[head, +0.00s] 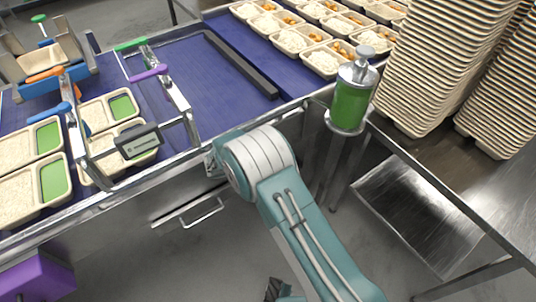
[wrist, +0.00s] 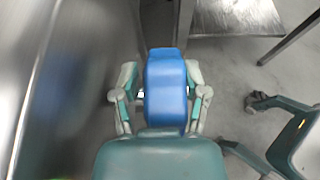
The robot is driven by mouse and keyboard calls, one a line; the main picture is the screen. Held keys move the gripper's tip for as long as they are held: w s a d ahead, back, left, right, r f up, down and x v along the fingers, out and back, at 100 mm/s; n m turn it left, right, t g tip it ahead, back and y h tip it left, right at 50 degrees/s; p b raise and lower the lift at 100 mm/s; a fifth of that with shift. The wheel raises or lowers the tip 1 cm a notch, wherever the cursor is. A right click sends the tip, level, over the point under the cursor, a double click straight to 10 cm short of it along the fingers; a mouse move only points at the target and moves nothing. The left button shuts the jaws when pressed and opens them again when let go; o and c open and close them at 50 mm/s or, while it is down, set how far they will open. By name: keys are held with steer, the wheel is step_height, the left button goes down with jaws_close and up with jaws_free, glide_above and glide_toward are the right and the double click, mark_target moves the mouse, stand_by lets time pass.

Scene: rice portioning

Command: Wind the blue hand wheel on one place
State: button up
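The blue hand wheel (wrist: 166,90) shows in the middle of the wrist view as a rounded blue block, seen nearly edge-on. My gripper (wrist: 163,80) has one finger on each side of it, drawn in close. The right fingertip meets its side, and a thin light gap shows beside the left finger. The gripper looks shut on it. Its lower end is hidden behind my gripper's teal body. In the head view neither the hand wheel nor the gripper can be made out.
The steel conveyor side (head: 200,205) runs close by, with a drawer handle (head: 202,214). A green dispenser (head: 351,100) stands at its right end. A steel table (head: 430,170) with tray stacks (head: 440,60) is at right. Grey floor lies between.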

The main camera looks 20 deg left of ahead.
steer(key=s+a+r, duration=0.1)
steer(key=s+a, duration=1)
steer(key=s, duration=0.1)
steer(key=shift+s+r, duration=0.3)
steer(key=shift+r, duration=0.1)
steer(key=shift+d, duration=0.1)
steer(key=w+d+t+h, duration=0.1)
steer(key=w+d, duration=0.2)
steer(key=w, duration=0.1)
steer(key=w+d+f+t+h, duration=0.1)
steer(key=w+d, duration=0.3)
steer(key=w+d+f+t+h, duration=0.1)
steer(key=w+d, duration=0.2)
steer(key=w, duration=0.1)
steer(key=shift+d+t, duration=0.25)
steer(key=shift+t, duration=0.05)
steer(key=shift+r, duration=0.1)
jaws_close()
